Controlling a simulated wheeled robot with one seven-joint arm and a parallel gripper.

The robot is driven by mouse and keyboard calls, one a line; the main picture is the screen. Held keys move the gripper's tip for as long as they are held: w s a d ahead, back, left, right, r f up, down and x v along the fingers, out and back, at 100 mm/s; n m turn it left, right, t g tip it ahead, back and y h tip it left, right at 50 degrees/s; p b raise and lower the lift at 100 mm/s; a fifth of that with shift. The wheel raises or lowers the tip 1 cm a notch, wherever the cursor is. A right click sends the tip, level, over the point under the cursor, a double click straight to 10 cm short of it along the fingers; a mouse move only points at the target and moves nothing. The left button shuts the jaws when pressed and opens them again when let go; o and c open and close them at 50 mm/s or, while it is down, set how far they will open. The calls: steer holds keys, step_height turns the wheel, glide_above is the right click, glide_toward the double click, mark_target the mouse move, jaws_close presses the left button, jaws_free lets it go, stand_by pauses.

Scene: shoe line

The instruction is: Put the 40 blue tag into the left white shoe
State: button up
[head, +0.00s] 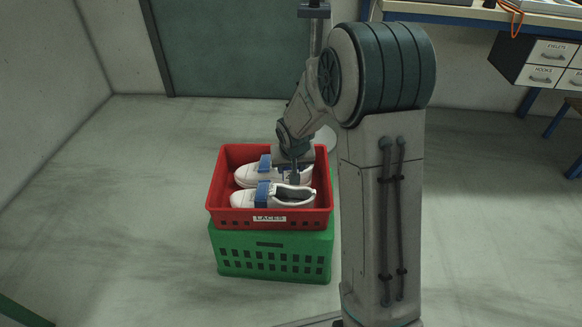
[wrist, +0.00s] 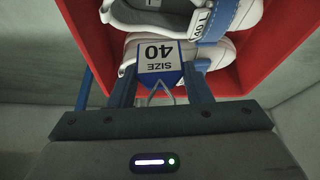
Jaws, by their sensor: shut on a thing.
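The blue-and-white tag (wrist: 160,57) reads "SIZE 40", upside down in the wrist view. My gripper (wrist: 160,82) is shut on it. Two white shoes with blue straps lie side by side in a red crate (head: 214,196), toes to the left in the head view. There my gripper (head: 293,179) is low over the heel end of the far shoe (head: 246,175); the near shoe (head: 243,199) is in front. In the wrist view, the tag covers part of one shoe (wrist: 218,52); the other shoe (wrist: 160,14) has a white label on its strap, apparently with "L" and "40".
The red crate, labelled "LACES", sits on a green crate (head: 275,255). A workbench (head: 470,14) with labelled drawers (head: 550,52) stands at the back right. The floor left of the crates is clear.

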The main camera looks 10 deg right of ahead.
mark_target(291, 187)
steer(key=shift+f+b, duration=3.35)
steer(key=shift+f, duration=0.95)
steer(key=o, duration=1)
steer(key=shift+o, duration=0.2)
steer(key=p+v, duration=0.6)
steer(key=v, duration=0.7)
steer(key=shift+s+r, duration=0.15)
steer(key=shift+r, duration=0.25)
steer(key=shift+a, duration=0.1)
